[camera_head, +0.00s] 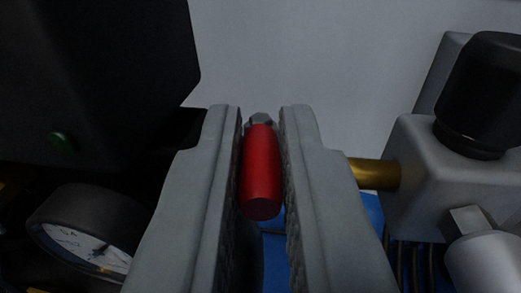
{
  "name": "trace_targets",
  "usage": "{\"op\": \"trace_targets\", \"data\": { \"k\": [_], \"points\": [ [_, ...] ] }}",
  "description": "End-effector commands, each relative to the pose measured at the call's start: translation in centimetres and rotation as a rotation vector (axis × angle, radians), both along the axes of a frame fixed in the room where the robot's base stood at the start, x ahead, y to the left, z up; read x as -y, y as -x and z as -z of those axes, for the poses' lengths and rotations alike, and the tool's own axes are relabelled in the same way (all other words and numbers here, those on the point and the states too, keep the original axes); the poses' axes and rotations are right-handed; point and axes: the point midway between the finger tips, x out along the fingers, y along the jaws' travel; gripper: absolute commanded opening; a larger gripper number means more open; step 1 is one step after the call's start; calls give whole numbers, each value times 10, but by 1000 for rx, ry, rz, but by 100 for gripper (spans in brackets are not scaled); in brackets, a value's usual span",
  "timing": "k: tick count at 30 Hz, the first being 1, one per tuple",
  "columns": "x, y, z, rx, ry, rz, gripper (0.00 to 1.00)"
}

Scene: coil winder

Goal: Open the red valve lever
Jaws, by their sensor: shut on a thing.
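The red valve lever (261,175) is in the middle of the view, its rounded end pointing toward me. A grey hex nut shows just behind its far end. My gripper (261,150) has one grey finger on each side of the lever and is shut on it. The fingers hide most of the valve body. A brass pipe (374,173) emerges from behind the right finger.
A round dial gauge (88,236) is at the lower left, below a large black housing (95,75) with a green button (61,142). A grey block with a black knob (484,95) stands close on the right. A plain grey wall (320,50) is behind.

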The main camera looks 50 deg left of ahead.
Motion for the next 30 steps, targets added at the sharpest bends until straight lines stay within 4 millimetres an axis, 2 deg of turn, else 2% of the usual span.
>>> {"op": "trace_targets", "data": {
  "k": [7, 8, 9, 20, 25, 30],
  "points": [
    [0, 0, 0, -1, 0, -1, 0],
    [0, 0, 0, -1, 0, -1, 16],
    [0, 0, 0, -1, 0, 0, 21],
    [3, 2, 0, -1, 0, 1, 21],
    [20, 14, 0, -3, 0, 2, 21],
    [47, 34, 0, -3, 0, 3, 21]
  ]
}}
